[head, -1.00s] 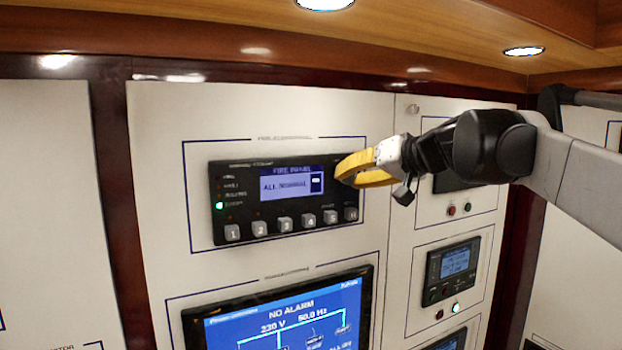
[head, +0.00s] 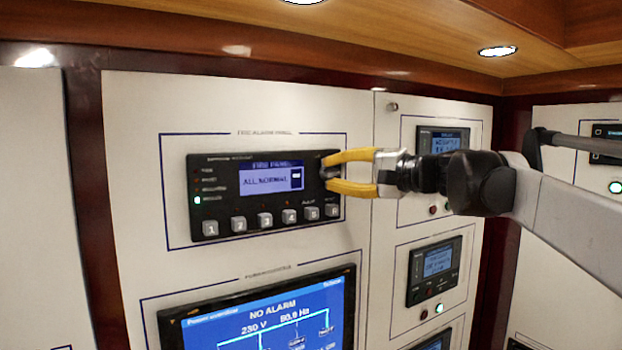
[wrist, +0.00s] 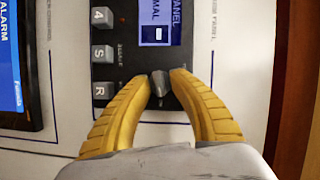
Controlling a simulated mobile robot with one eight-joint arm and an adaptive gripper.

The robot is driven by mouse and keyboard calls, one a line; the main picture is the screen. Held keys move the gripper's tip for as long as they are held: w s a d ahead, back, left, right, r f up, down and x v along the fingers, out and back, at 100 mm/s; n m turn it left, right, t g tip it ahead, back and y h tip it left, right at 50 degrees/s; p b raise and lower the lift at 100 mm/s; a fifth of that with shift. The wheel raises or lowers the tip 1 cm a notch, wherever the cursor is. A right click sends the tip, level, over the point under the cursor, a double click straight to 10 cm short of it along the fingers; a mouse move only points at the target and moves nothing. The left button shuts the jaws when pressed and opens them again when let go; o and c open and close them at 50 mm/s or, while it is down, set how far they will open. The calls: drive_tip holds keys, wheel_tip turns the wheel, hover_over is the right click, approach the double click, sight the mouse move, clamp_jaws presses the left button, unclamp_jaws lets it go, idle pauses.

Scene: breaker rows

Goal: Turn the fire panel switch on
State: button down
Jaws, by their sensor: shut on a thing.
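The fire alarm panel (head: 262,196) is a black unit on the white wall. Its screen (head: 269,177) reads "ALL NORMAL", and a green light glows at its left. A small grey knob (wrist: 160,83) sits on the panel beside the screen. My gripper (head: 324,172) reaches the panel's right end with its two yellow fingers. In the wrist view the fingertips (wrist: 161,80) are on either side of the knob and shut on it. In the head view the fingers mostly hide the knob.
A blue-screen monitor (head: 262,322) reading "NO ALARM" is below the panel. Smaller display units (head: 435,270) are on the wall to the right, partly behind my arm. A wooden ledge with lamps (head: 497,51) runs above.

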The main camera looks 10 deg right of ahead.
drive_tip(key=shift+m+y+b, duration=0.4)
drive_tip(key=shift+m, duration=0.5)
drive_tip(key=shift+t, duration=0.3)
drive_tip(key=c, duration=1.5)
unclamp_jaws()
drive_tip(key=v, duration=1.1)
drive_tip(key=shift+s+d, duration=0.3)
